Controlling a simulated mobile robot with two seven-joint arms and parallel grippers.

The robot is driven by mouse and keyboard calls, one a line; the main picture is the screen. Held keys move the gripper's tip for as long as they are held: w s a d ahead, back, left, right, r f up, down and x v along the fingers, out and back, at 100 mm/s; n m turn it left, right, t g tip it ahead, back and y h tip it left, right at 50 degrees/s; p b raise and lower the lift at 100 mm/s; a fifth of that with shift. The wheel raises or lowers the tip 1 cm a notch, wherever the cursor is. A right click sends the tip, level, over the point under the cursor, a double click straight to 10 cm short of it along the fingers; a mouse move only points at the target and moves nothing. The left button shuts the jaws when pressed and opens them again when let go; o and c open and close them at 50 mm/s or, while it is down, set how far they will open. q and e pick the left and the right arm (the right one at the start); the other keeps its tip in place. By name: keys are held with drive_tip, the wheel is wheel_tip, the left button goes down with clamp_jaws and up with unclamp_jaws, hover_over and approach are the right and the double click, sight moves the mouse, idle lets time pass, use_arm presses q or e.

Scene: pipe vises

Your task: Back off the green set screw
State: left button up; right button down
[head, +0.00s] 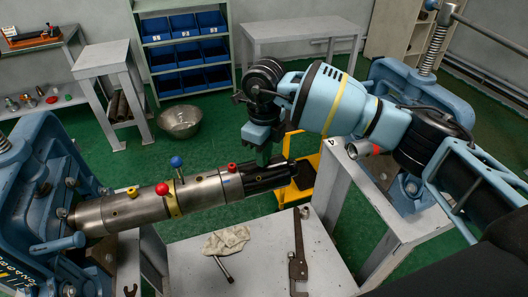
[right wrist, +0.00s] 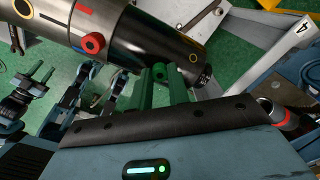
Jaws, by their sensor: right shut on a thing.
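The grey pipe body (head: 205,190) is clamped in the left vise and ends in a black collar (head: 268,178); the collar also shows in the right wrist view (right wrist: 186,55). My right gripper (head: 264,158) points down at this black end. In the right wrist view its green fingers are shut on the green set screw (right wrist: 160,72), at the collar's side. The fingers hide most of the screw, and it cannot be made out in the head view. My left gripper (right wrist: 37,74) appears in the right wrist view with two green fingers apart and nothing seen between them.
Yellow (head: 132,191), red (head: 162,189) and blue (head: 176,162) knobs and a red screw (head: 232,168) stand on the pipe. The bench below holds a rag (head: 226,240) and a wrench (head: 298,245). The right vise (head: 405,85) stands behind my right arm.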

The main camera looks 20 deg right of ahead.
drive_tip(key=n, duration=0.5)
drive_tip(key=shift+f+n+b, duration=0.1)
drive_tip(key=shift+n+b, duration=0.2)
drive_tip(key=shift+b, duration=0.05)
use_arm(q)
drive_tip(key=shift+s+f+g+b, duration=0.3)
drive_tip(key=shift+s+f, duration=0.4)
drive_tip(key=shift+f, duration=0.2)
use_arm(e)
drive_tip(key=shift+n, duration=1.7)
use_arm(q)
drive_tip(key=shift+d, duration=0.1)
use_arm(e)
drive_tip(key=shift+s, duration=0.1)
drive_tip(key=c, duration=1.4)
unclamp_jaws()
drive_tip(key=shift+c, duration=0.2)
drive_tip(key=shift+o, duration=0.6)
